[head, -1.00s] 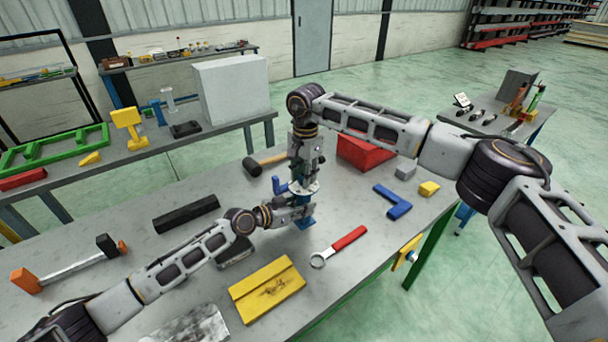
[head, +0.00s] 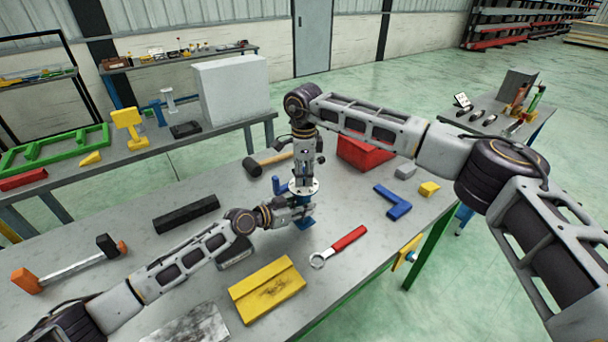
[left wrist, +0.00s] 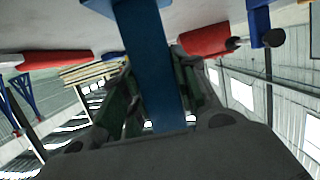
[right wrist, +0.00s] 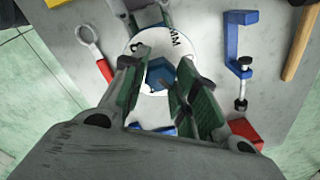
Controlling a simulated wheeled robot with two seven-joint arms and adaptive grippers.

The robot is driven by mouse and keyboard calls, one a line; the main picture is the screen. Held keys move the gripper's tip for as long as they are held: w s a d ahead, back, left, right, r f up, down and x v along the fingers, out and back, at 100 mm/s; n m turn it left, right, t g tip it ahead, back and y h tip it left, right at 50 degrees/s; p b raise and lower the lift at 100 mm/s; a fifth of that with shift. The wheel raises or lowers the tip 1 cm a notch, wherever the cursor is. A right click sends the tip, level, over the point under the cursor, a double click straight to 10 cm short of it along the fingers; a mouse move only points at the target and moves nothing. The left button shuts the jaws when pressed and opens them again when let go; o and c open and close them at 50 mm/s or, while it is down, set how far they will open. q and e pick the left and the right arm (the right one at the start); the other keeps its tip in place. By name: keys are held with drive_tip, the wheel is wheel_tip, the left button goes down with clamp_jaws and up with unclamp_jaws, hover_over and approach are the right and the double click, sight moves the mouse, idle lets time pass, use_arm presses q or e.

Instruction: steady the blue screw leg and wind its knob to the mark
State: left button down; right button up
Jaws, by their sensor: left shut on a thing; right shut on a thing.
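The blue screw leg (head: 305,222) stands upright on the bench on its blue foot. My left gripper (head: 298,208) is shut around its blue post, which shows between the fingers in the left wrist view (left wrist: 150,65). A white disc (head: 303,188) with black markings sits on top of the leg. My right gripper (head: 303,178) points down from above the disc. In the right wrist view its fingers are shut on the blue knob (right wrist: 160,73) at the disc's centre. The fingers partly cover the disc and its markings.
A red-handled ring wrench (head: 338,246), a yellow block (head: 267,290) and a blue angle piece (head: 393,202) lie nearby on the bench. A blue clamp (right wrist: 238,50) and a hammer (head: 268,163) lie behind the leg. A red bin (head: 362,152) stands to the right.

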drive_tip(key=m, duration=0.6)
drive_tip(key=shift+f, duration=0.25)
drive_tip(key=m, duration=1.1)
drive_tip(key=shift+m, duration=0.4)
drive_tip(key=m, duration=0.5)
drive_tip(key=shift+w+g, duration=0.1)
drive_tip(key=shift+g, duration=0.2)
drive_tip(key=shift+d+m, duration=0.1)
drive_tip(key=shift+m, duration=0.5)
idle(0.3)
drive_tip(key=o, duration=1.1)
drive_tip(key=shift+w, duration=0.1)
drive_tip(key=shift+c, duration=0.2)
drive_tip(key=shift+r, duration=0.2)
